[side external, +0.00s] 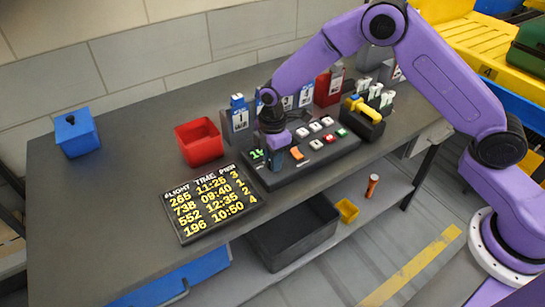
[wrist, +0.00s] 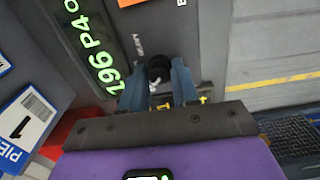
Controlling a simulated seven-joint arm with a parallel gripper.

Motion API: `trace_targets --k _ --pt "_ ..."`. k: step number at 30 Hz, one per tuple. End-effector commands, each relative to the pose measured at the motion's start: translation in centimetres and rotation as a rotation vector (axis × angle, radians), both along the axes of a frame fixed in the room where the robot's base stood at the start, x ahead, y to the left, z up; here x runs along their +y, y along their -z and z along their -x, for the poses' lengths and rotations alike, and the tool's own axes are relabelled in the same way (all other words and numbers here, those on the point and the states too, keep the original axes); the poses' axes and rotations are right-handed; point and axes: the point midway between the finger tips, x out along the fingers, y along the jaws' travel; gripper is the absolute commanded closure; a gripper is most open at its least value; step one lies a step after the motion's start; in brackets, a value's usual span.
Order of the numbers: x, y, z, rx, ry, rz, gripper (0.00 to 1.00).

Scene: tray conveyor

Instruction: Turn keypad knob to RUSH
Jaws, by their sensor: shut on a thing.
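The keypad (side external: 330,158) is a dark sloped console on the bench with white, red, green and orange buttons. My gripper (side external: 276,153) is down at its left end, pointing downward. In the wrist view, my gripper (wrist: 158,78) has its two blue-grey fingers on either side of the black knob (wrist: 158,66), shut on it. A white mark shows on the knob. A small label reading HEAVY (wrist: 138,45) is beside it; a yellow label shows partly behind the right finger. I cannot read RUSH. In the side view the gripper hides the knob.
The keypad display (wrist: 92,42) shows green text including 196 and P4. A flight board (side external: 210,204) lies in front, with a red bin (side external: 199,142) and blue box (side external: 76,134) to the left. Numbered pier holders (side external: 239,120) stand behind; a black caddy (side external: 362,120) sits right.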

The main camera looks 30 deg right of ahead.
Motion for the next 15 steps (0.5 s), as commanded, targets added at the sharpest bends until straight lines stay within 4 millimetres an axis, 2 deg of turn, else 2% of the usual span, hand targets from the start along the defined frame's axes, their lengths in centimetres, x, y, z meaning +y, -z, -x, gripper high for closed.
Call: trace_targets --k 8,15 --pt "0.04 -0.04 0.03 0.000 0.158 0.001 1.00" --pt "0.02 -0.04 0.04 0.001 0.364 0.001 1.00"
